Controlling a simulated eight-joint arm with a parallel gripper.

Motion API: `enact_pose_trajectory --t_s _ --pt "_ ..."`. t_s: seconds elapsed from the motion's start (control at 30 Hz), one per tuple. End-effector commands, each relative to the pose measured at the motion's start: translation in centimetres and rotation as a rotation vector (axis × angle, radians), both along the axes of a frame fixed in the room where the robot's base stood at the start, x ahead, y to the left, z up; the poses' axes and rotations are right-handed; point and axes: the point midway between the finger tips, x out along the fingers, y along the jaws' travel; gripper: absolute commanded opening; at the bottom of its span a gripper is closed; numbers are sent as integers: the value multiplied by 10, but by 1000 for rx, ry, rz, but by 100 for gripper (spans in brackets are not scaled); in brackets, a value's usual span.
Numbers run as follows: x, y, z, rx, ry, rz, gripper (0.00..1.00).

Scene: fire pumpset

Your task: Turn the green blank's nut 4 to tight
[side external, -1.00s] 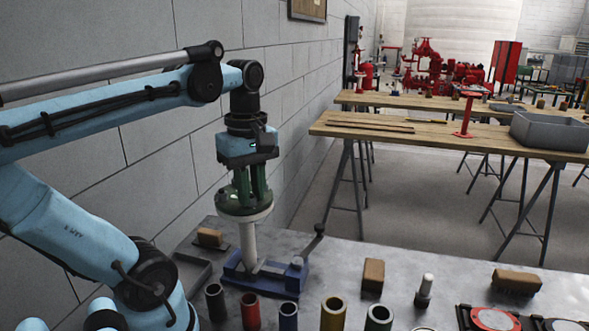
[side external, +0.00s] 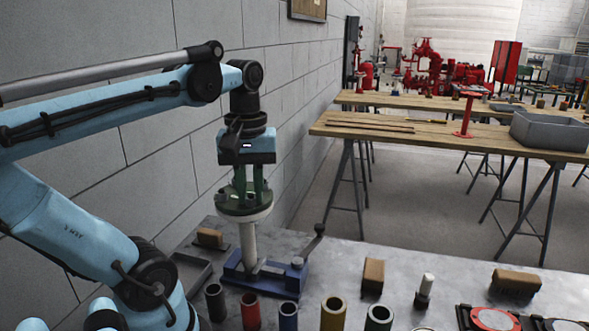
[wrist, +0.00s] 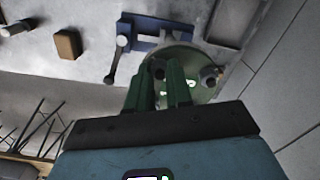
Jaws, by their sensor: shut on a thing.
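The green blank (side external: 238,207) is a round disc on top of a pale flange and upright pipe (side external: 248,243), held over the blue vise (side external: 290,278). It also shows in the wrist view (wrist: 190,57). My gripper (side external: 247,196) points straight down onto the blank, its green fingers reaching its top. In the wrist view, my gripper (wrist: 165,72) is shut on a nut on the disc, mostly hidden by the fingers; its number cannot be read. Another dark nut (wrist: 209,75) stands on the disc to the right of the fingers.
Short coloured pipe pieces stand along the bench front, including a yellow one (side external: 333,312). A brown block (side external: 373,274) and a dark stand with a white pin (side external: 424,290) lie to the right. The block wall (side external: 120,170) is close behind my arm.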

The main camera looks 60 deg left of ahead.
Motion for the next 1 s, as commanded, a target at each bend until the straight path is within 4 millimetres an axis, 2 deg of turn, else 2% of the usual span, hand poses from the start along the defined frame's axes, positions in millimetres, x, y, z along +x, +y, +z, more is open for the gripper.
enact_pose_trajectory --t_s 1.0 --pt "0 0 1 0 -1 -964 0"
